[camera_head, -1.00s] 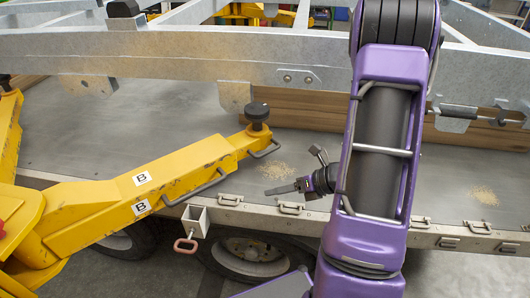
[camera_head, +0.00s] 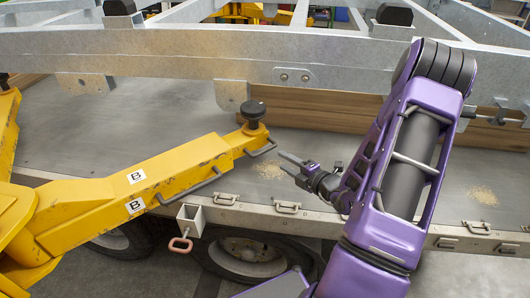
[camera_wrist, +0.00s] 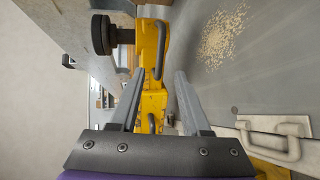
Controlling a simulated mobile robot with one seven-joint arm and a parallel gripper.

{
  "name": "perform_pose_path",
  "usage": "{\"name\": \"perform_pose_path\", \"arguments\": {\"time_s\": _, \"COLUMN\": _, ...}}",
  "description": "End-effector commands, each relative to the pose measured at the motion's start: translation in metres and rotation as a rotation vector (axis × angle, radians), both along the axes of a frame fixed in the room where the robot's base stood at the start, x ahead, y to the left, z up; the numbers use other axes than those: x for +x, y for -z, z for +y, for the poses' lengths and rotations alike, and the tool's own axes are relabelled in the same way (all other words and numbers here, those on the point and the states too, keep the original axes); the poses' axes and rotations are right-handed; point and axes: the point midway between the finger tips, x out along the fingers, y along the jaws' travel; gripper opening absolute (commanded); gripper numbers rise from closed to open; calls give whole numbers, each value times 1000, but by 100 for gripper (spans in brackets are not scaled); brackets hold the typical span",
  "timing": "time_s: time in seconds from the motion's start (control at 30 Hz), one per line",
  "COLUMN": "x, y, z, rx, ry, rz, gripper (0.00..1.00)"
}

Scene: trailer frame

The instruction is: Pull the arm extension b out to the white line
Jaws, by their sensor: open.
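The yellow lift arm (camera_head: 110,208) with two white "B" labels reaches in from the left. Its end section, arm extension b (camera_head: 236,141), carries a black round pad (camera_head: 253,112) and a dark bar handle (camera_head: 263,148). In the wrist view the extension (camera_wrist: 153,52) lies ahead between the fingers, with its handle (camera_wrist: 161,50) and the black pad (camera_wrist: 102,35). My gripper (camera_head: 283,161) is open and empty, a short way right of the handle, not touching it; it also shows in the wrist view (camera_wrist: 159,72). I cannot make out a white line.
A galvanized frame beam (camera_head: 180,58) runs across above the grey trailer deck (camera_head: 120,120). The deck's front rail (camera_head: 245,214) has several latches. A white bracket with a red-handled pin (camera_head: 182,244) hangs below the yellow arm. Sawdust (camera_head: 269,170) lies near my gripper.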

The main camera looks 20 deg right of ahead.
Motion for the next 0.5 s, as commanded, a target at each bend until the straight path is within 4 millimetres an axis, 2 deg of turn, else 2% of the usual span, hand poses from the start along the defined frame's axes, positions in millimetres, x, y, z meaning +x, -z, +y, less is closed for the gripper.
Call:
{"name": "perform_pose_path", "arguments": {"time_s": 0.1, "x": 26, "y": 7, "z": 7, "rx": -1, "ry": -3, "rz": -2, "gripper": 47}}
{"name": "perform_pose_path", "arguments": {"time_s": 0.3, "x": 66, "y": 16, "z": 16, "rx": -1, "ry": -3, "rz": -1, "gripper": 47}}
{"name": "perform_pose_path", "arguments": {"time_s": 0.5, "x": 93, "y": 21, "z": 22, "rx": -2, "ry": -3, "rz": -1, "gripper": 47}}
